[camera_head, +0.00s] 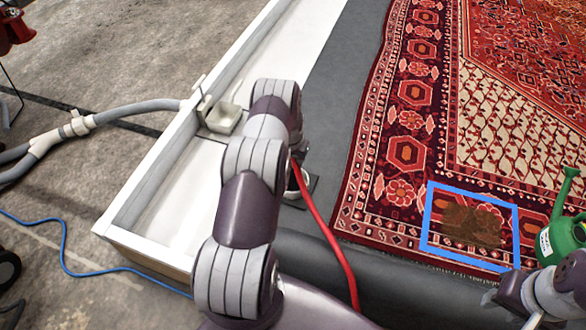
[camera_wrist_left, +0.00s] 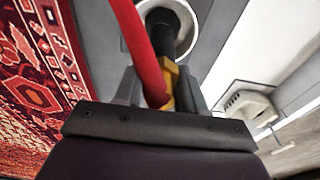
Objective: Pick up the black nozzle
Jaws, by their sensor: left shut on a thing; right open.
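The black nozzle (camera_wrist_left: 174,40) has a brass-coloured fitting (camera_wrist_left: 182,88) and sits in a white ring holder (camera_wrist_left: 189,22) in the left wrist view. My left gripper (camera_wrist_left: 158,92) is shut on the nozzle near this fitting. A red hose (camera_wrist_left: 140,40) passes in front and hides part of the grip. In the head view my left arm hides most of the nozzle and gripper; the white ring (camera_head: 301,181) shows beside it. My right gripper (camera_head: 492,298) shows only in part at the lower right, open, far from the nozzle.
The red hose (camera_head: 335,245) runs to the bottom edge. A patterned rug (camera_head: 400,150) with a blue-taped stain (camera_head: 472,224) lies at right, near a green watering can (camera_head: 563,238). A white-walled trough (camera_head: 150,205) and grey pipe (camera_head: 140,108) are at left.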

